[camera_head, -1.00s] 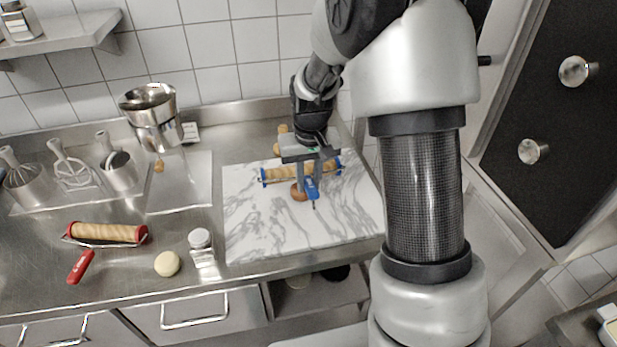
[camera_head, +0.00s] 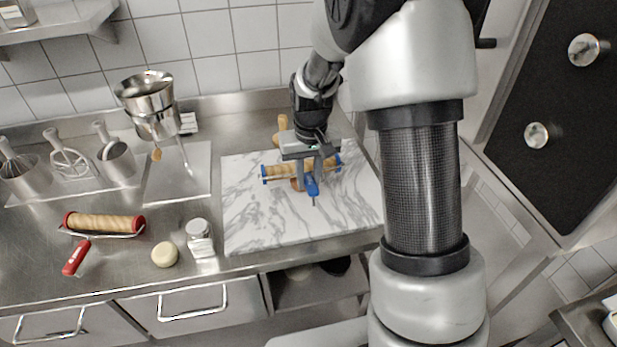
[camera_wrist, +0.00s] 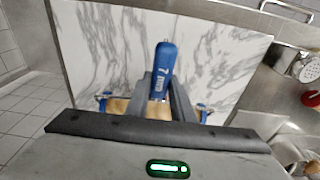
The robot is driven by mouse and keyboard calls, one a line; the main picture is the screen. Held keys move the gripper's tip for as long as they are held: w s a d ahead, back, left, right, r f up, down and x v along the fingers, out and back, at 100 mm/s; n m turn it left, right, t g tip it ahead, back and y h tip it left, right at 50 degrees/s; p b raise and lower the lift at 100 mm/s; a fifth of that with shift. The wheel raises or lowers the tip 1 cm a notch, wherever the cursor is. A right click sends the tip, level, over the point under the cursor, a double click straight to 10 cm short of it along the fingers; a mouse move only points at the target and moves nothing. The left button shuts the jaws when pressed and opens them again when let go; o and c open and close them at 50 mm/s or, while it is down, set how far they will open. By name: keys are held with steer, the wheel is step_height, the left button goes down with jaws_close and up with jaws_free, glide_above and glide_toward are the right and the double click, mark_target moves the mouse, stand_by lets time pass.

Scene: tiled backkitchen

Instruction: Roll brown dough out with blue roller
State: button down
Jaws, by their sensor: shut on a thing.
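My gripper (camera_head: 310,178) is shut on the blue handle of the blue roller (camera_head: 279,171) above the marble board (camera_head: 260,225). The roller has a light wooden barrel with blue ends and lies crosswise over the board. In the wrist view, the blue handle (camera_wrist: 166,58) stands between the fingers, and parts of the barrel (camera_wrist: 117,105) show on both sides. The brown dough (camera_head: 296,185) is a small lump at the barrel's front edge, left of the handle. It is largely hidden by the roller and gripper. I cannot tell whether the barrel presses on it.
A red roller (camera_head: 104,223), a pale dough ball (camera_head: 164,254) and a shaker jar (camera_head: 200,238) stand left of the board. Utensils and a metal funnel (camera_head: 152,105) are farther back. A wooden object (camera_head: 284,131) lies behind my gripper. The board's front is clear.

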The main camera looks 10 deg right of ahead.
steer(key=shift+f+b, duration=0.35)
steer(key=shift+f, duration=0.1)
stand_by(0.3)
